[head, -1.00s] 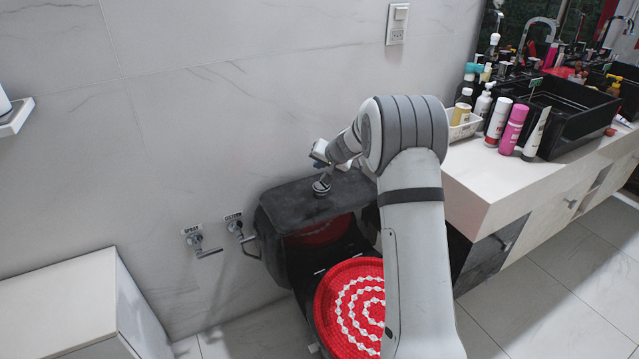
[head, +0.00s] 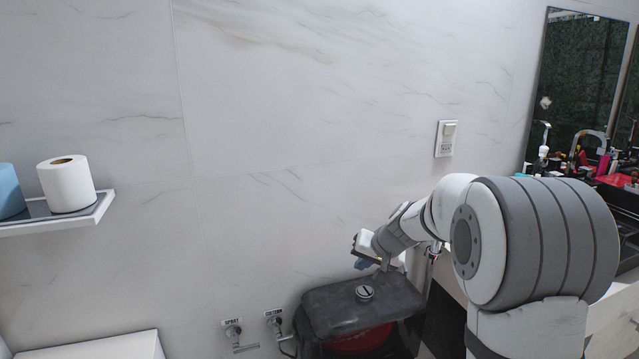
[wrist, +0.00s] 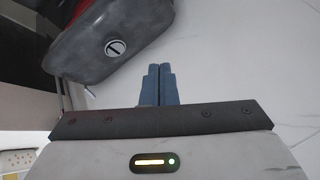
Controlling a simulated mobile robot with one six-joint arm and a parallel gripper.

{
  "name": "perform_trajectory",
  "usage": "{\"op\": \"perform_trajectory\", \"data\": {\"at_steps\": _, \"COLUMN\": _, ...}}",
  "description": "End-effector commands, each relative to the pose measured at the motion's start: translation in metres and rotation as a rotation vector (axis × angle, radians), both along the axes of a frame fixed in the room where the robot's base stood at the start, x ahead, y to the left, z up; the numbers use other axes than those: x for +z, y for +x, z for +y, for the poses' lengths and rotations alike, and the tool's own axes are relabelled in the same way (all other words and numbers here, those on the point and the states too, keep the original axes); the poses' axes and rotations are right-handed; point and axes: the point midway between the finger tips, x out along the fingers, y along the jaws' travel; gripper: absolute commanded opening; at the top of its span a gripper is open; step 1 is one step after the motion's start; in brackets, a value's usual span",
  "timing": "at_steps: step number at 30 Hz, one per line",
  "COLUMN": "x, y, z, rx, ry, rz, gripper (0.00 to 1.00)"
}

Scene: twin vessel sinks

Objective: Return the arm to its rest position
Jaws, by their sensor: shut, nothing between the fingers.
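My gripper (head: 362,264) is above the dark toilet cistern in the head view, near the tiled wall. In the wrist view the two blue-grey fingers of my gripper (wrist: 158,70) are together with nothing between them. The dark cistern (head: 340,312) has a round silver flush button (head: 365,293) on its lid, just below the gripper. The button also shows in the wrist view (wrist: 116,48), to the left of the fingertips and apart from them. My arm reaches in from the lower right of the head view and hides part of the counter.
A shelf (head: 60,216) with a toilet roll (head: 67,184) is on the wall at left. A wall switch (head: 446,138) is above the arm. Valves labelled spray (head: 233,330) and cistern (head: 274,320) are left of the cistern. The counter's items and mirror (head: 575,85) are at right.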

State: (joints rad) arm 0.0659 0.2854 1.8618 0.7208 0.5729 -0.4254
Motion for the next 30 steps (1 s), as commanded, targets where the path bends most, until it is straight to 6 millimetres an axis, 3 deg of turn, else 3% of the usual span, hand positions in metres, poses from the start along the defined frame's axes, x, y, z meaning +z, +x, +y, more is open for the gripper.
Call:
{"op": "perform_trajectory", "data": {"at_steps": 1, "x": 0.027, "y": -0.026, "z": 0.003, "rx": 0.023, "ry": -0.021, "rz": 0.015, "gripper": 0.00}}
{"op": "perform_trajectory", "data": {"at_steps": 6, "x": 0.067, "y": -0.114, "z": 0.005, "rx": 0.084, "ry": -0.104, "rz": 0.093, "gripper": 0.00}}
{"op": "perform_trajectory", "data": {"at_steps": 12, "x": 0.098, "y": -0.218, "z": -0.005, "rx": 0.124, "ry": -0.226, "rz": 0.184, "gripper": 0.00}}
{"op": "perform_trajectory", "data": {"at_steps": 18, "x": 0.109, "y": -0.301, "z": -0.024, "rx": 0.131, "ry": -0.344, "rz": 0.256, "gripper": 0.00}}
{"op": "perform_trajectory", "data": {"at_steps": 24, "x": 0.107, "y": -0.336, "z": -0.035, "rx": 0.125, "ry": -0.406, "rz": 0.289, "gripper": 0.00}}
{"op": "perform_trajectory", "data": {"at_steps": 30, "x": 0.106, "y": -0.340, "z": -0.036, "rx": 0.124, "ry": -0.413, "rz": 0.294, "gripper": 0.00}}
